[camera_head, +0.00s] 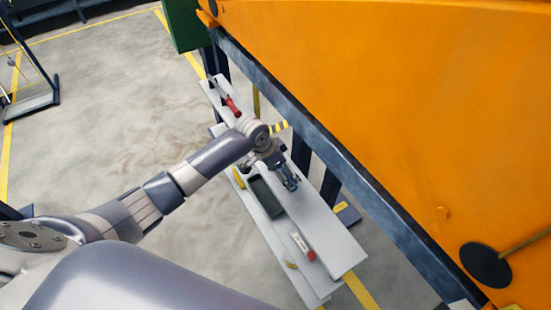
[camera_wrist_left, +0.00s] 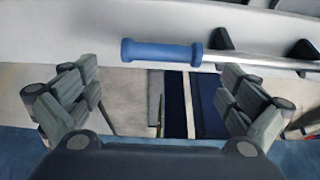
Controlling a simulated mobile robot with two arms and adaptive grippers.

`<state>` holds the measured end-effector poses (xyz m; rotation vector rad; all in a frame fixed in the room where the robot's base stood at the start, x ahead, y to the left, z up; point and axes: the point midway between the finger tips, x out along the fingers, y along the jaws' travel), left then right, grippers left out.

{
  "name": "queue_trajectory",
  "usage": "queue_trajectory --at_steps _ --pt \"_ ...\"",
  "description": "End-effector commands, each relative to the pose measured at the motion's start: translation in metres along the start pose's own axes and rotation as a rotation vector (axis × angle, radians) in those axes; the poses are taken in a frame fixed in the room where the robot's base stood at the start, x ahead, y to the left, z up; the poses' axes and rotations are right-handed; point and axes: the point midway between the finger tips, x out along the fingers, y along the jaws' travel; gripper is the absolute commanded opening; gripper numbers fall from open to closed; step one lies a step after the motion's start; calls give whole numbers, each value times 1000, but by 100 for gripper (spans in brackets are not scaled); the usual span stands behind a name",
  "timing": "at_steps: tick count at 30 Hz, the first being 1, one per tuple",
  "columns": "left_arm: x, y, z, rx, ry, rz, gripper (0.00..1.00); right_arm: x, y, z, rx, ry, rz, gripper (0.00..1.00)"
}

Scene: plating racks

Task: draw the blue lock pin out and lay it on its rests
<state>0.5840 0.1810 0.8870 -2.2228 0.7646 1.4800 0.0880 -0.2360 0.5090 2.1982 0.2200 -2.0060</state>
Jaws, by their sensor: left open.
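The blue lock pin's handle (camera_wrist_left: 160,52) shows in the left wrist view, a spool-like grip with wider ends. Its bright steel shaft (camera_wrist_left: 262,60) runs right, past two black brackets (camera_wrist_left: 225,46), (camera_wrist_left: 304,54). I cannot tell whether the shaft lies in the brackets. My left gripper (camera_wrist_left: 160,100) is open, its fingers apart on either side below the handle, touching nothing I can see. In the head view my left gripper (camera_head: 290,182) is over the white bench (camera_head: 318,218); the pin cannot be made out there. My right gripper is not in view.
A large orange panel (camera_head: 420,110) with a blue-grey beam (camera_head: 330,145) below it overhangs the bench on the right. The bench holds a red-handled item (camera_head: 232,106), a dark tray (camera_head: 266,197) and a red-and-white item (camera_head: 303,247). Open floor (camera_head: 110,110) lies left.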

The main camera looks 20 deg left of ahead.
Motion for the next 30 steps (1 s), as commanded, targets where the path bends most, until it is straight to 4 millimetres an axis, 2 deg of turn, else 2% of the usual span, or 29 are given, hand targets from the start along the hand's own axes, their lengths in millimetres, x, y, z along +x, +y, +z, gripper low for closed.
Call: queue_trajectory --at_steps 9,15,25,28,30 --pt "-58 -1 -1 2 3 -4 100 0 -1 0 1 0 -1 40" --pt "-81 -1 -1 1 3 -3 100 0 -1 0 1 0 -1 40" --pt "-85 4 1 1 2 2 100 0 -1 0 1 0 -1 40" --pt "-78 23 10 4 1 11 100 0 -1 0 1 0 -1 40" --pt "-72 42 20 1 2 19 100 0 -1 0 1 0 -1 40"
